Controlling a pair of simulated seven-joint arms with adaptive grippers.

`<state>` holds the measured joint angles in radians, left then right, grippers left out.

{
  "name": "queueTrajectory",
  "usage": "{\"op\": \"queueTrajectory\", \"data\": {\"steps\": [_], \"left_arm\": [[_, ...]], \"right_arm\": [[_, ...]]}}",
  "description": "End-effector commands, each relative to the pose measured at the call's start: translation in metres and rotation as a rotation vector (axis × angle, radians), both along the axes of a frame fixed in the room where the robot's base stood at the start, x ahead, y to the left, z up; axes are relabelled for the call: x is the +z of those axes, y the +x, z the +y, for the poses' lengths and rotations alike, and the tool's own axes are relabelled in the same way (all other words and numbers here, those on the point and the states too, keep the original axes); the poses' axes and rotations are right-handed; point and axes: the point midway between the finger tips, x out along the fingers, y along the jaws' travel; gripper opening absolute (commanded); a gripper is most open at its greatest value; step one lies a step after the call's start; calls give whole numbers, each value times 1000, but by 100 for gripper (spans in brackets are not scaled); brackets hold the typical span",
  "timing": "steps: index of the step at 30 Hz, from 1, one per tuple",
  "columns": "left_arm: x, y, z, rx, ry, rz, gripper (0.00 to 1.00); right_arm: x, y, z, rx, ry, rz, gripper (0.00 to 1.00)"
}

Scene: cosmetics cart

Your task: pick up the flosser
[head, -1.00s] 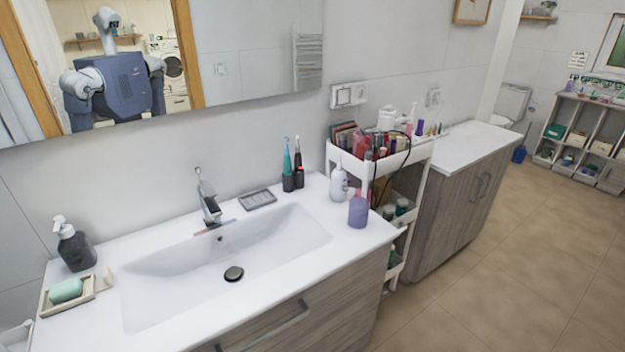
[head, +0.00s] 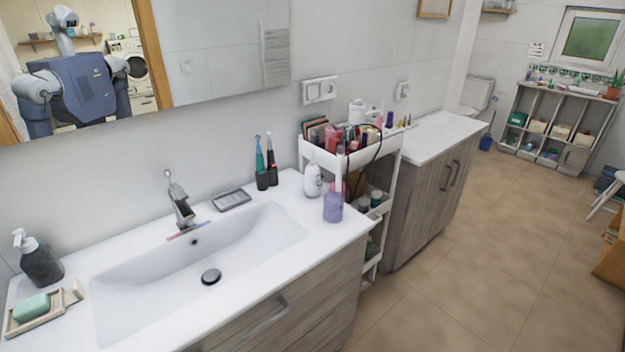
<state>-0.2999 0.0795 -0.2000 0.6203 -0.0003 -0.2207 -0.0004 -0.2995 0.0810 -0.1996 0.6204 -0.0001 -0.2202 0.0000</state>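No object is plain enough for me to name it the flosser with certainty. A small white rounded device (head: 313,180) stands upright on the counter at the right of the sink; it may be the flosser. Left of it stand a teal electric toothbrush (head: 260,163) and a black one (head: 272,163), both upright on dark bases. A white item (head: 357,112) also stands in the cart's top tray, too small to identify. Neither of my grippers is in view.
A purple jar (head: 333,207) stands near the counter's right edge. The white cart (head: 325,155), its top tray crowded with cosmetics and a black cable, stands between the sink counter (head: 255,275) and a wooden cabinet (head: 425,195).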

Motion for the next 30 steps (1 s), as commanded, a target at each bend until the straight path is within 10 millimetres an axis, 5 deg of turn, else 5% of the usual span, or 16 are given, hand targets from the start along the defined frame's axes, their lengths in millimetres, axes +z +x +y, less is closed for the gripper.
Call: {"op": "queueTrajectory", "data": {"steps": [19,30], "left_arm": [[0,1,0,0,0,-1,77],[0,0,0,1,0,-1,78]], "right_arm": [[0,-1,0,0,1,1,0],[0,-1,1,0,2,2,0]]}}
